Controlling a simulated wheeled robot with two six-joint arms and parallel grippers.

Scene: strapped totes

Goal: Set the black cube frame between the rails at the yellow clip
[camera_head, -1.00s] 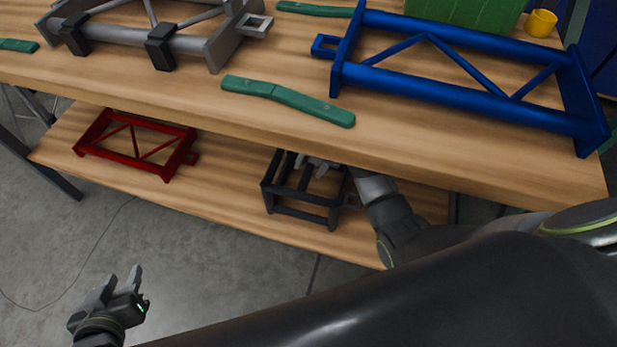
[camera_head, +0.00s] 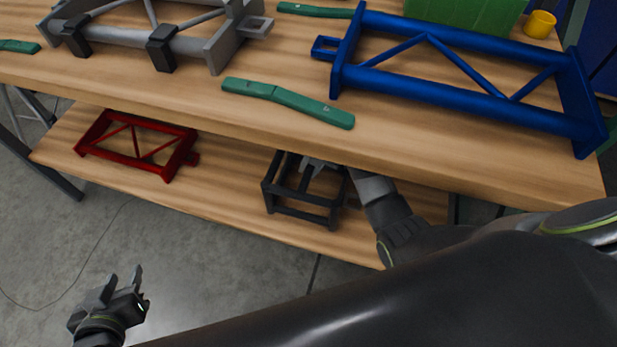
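The black cube frame (camera_head: 302,190) stands on the lower shelf, partly under the upper table's edge. My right gripper (camera_head: 318,167) reaches in from the right at the frame's upper back part. Its fingers are partly hidden, so I cannot tell whether they are closed on a bar. My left gripper (camera_head: 123,278) is open and empty over the floor at lower left. On the upper table lie a blue frame with two rails (camera_head: 440,85) and a grey frame with rails (camera_head: 120,42) carrying black clips (camera_head: 162,48). I see no yellow clip.
A red frame (camera_head: 135,146) lies on the lower shelf at left. Green straps (camera_head: 288,102) lie on the upper table (camera_head: 200,110). A green crate (camera_head: 465,12) and a yellow cup (camera_head: 540,23) stand at the back right. The upper table overhangs the shelf.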

